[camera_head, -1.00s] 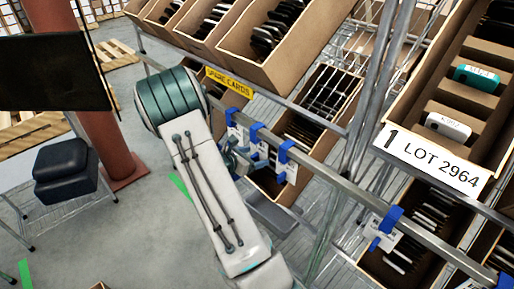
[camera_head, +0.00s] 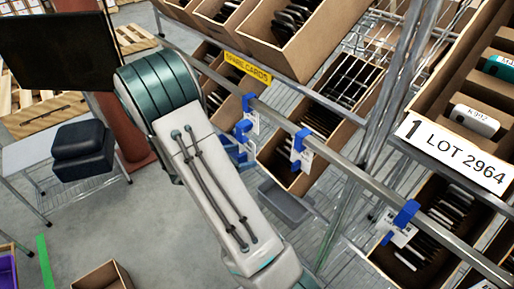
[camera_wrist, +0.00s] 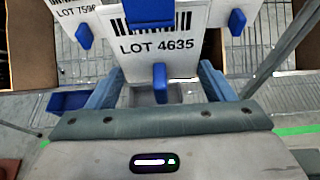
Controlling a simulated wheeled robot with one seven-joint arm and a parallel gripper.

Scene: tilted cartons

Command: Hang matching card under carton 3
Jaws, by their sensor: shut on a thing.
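My gripper (camera_head: 236,150) is beside the spare-card rail in the head view, largely hidden behind my forearm. In the wrist view its blue fingers (camera_wrist: 160,85) are shut on a white card (camera_wrist: 133,64) reading LOT 4635, with a barcode and blue clip. In the head view this card's blue clip (camera_head: 243,130) appears off the rail, towards me. Two other cards hang by blue clips near the yellow SPARE CARDS sign (camera_head: 248,68): one on the left (camera_head: 254,124) and one on the right (camera_head: 303,157). No carton marked 3 can be made out.
Carton 1 (camera_head: 455,153), labelled LOT 2964, stands at right, with another clipped card (camera_head: 399,234) on the rail (camera_head: 350,178) below it. Cartons of dark items (camera_head: 315,35) line the upper shelf. Grey floor is open at lower left.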

